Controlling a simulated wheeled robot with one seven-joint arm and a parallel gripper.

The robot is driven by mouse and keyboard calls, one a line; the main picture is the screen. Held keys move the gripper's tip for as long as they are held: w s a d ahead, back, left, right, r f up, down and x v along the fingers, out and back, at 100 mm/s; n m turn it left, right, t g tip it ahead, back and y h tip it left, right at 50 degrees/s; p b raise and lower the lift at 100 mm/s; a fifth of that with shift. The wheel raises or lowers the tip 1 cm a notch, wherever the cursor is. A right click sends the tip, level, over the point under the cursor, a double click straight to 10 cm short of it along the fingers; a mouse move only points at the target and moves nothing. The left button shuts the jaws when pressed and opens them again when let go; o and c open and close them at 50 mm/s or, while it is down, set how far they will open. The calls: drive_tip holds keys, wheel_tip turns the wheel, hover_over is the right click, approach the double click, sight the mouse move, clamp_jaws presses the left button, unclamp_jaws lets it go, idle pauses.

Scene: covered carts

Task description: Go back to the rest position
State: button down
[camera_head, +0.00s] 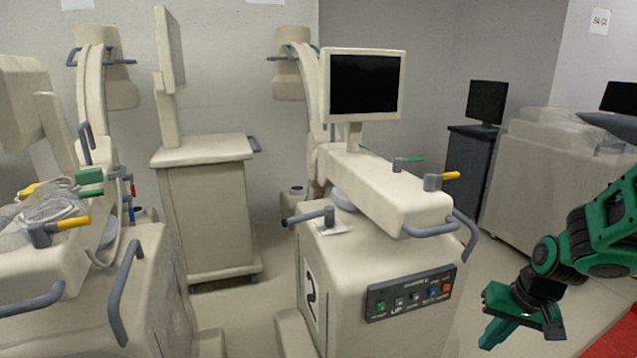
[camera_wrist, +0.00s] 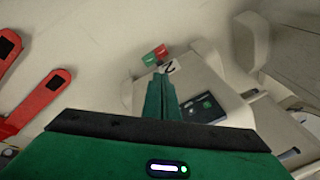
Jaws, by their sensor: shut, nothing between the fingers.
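My gripper (camera_head: 497,318) is at the lower right in the head view, at the end of my green and black arm. It points down in front and to the right of the beige cart (camera_head: 365,245) marked 2, and is apart from it. In the wrist view my gripper (camera_wrist: 163,88) shows its green fingers together, with nothing between them. The cart also shows in the wrist view, right of the fingers, with its dark button panel (camera_wrist: 202,108).
A second beige cart (camera_head: 150,285) stands at the left. A cart with a screen (camera_head: 207,215) stands behind. A plastic-covered unit (camera_head: 530,180) and a dark cabinet (camera_head: 470,160) stand at the back right. Pale floor (camera_head: 290,275) shows between the carts. Red forks (camera_wrist: 45,98) show in the wrist view.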

drive_tip(key=s+d+r+m+g, duration=0.1)
drive_tip(key=s+r, duration=0.2)
drive_tip(key=s, duration=0.3)
drive_tip(key=s+d+r, duration=0.2)
drive_tip(key=s+r, duration=0.2)
drive_tip(key=s, duration=0.3)
drive_tip(key=s+d+r+m+g+h, duration=0.1)
drive_tip(key=s+r, duration=0.2)
drive_tip(key=s, duration=0.4)
drive_tip(key=shift+s+d+r+m+g, duration=0.15)
drive_tip(key=shift+r+m+g, duration=0.15)
drive_tip(key=shift+r, duration=0.05)
drive_tip(key=shift+w+f, duration=0.25)
drive_tip(key=shift+w, duration=0.35)
